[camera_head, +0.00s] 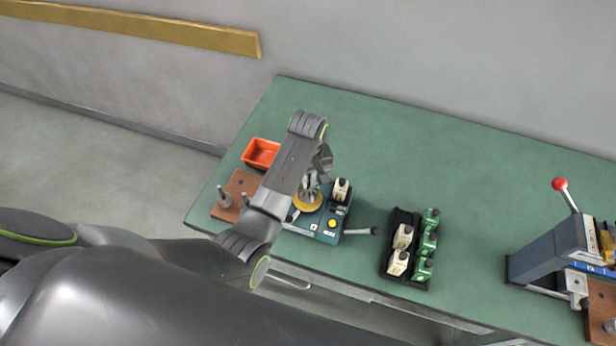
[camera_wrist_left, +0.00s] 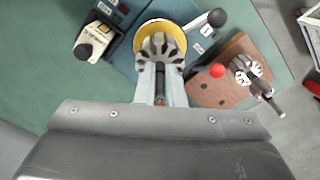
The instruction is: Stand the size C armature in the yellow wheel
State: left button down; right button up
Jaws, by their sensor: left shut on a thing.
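My left gripper (camera_wrist_left: 161,76) is shut on an armature (camera_wrist_left: 160,48), a dark slotted core on a shaft. The yellow wheel (camera_wrist_left: 148,27) lies right behind the armature in the left wrist view. In the head view the left gripper (camera_head: 317,178) is over the yellow wheel (camera_head: 307,204) on the blue winding device (camera_head: 326,237), with the armature at the wheel. I cannot tell whether the armature is seated in the wheel or just above it. The size marking is not readable. My right gripper is not in view.
A brown holed board (camera_wrist_left: 215,85) with another armature (camera_wrist_left: 246,70) is beside the device. A red tray (camera_head: 261,153) lies behind it. A red-knobbed press (camera_head: 548,252) is far right; green table lies between.

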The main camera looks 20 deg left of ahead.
pick_arm(q)
jog(key=c, duration=1.5)
grip_release()
jog(key=shift+o, duration=0.2)
jog(key=shift+r+p, duration=0.65)
jog(key=shift+r, duration=1.65)
